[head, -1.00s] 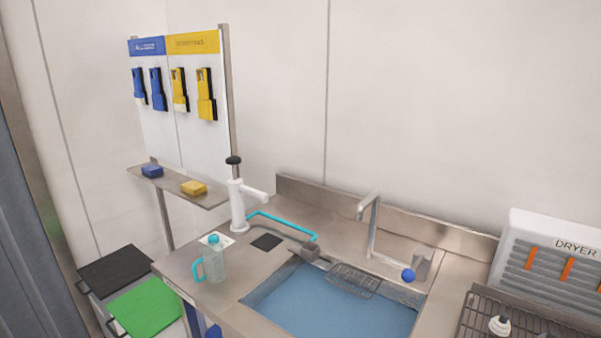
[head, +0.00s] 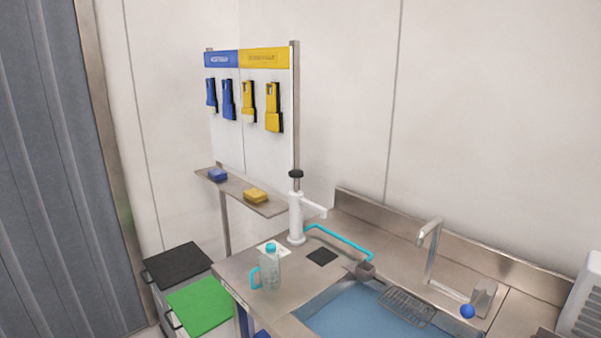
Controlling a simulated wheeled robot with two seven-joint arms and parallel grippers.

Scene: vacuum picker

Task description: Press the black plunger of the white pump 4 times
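The white pump (head: 296,218) stands upright on the steel counter, near its back left corner. Its black plunger (head: 296,174) sits on top, raised above the white body on a short light-coloured rod. The pump's spout points right. A light-blue tube (head: 340,240) runs on the counter from near the pump toward the sink. Neither of my grippers shows in the head view.
A clear jug (head: 271,272) with a turquoise lid and handle stands in front of the pump. A black square pad (head: 322,256) lies to its right. The sink (head: 365,318) holds blue water, with a tap (head: 430,250) behind it. A shelf (head: 236,187) with blue and yellow blocks is at left.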

